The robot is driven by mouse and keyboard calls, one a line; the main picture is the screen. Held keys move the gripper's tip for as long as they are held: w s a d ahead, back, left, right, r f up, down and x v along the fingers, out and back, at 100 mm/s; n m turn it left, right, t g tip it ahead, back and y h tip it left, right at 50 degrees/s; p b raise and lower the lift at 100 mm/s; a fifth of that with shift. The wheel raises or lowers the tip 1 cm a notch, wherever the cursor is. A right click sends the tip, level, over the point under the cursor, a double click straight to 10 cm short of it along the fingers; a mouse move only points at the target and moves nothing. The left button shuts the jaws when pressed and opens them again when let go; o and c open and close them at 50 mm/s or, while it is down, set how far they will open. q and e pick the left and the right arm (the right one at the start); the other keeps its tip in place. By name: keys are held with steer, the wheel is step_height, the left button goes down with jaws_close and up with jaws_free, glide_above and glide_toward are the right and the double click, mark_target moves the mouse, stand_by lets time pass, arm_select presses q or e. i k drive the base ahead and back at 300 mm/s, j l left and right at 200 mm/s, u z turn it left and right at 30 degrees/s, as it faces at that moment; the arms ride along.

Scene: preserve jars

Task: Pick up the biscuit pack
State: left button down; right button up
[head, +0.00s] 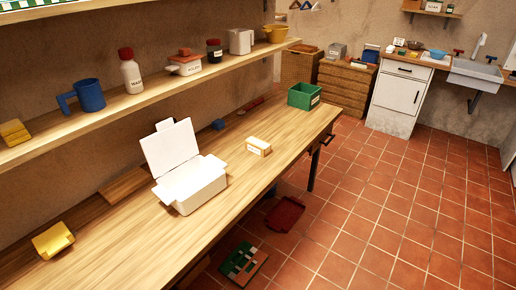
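A small cream pack with an orange-brown label (258,146) lies on the long wooden bench, right of the open white box. It looks like the biscuit pack, but the label is too small to read. Nothing touches it and its top is uncovered. Neither of my grippers shows in the head view.
The open white box (190,187) stands mid-bench, its lid up. A green crate (306,96) is at the bench's far end, a yellow object (52,240) at the near left. A shelf (150,95) with a blue mug (89,95) overhangs the back. Bench around the pack is clear.

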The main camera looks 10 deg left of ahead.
mark_target(262, 148)
steer(key=i+u, duration=0.15)
steer(key=u, duration=0.25)
steer(key=i+l+u, duration=0.1)
steer(key=u, duration=0.25)
steer(key=i+l+u, duration=0.15)
steer(key=u, duration=0.25)
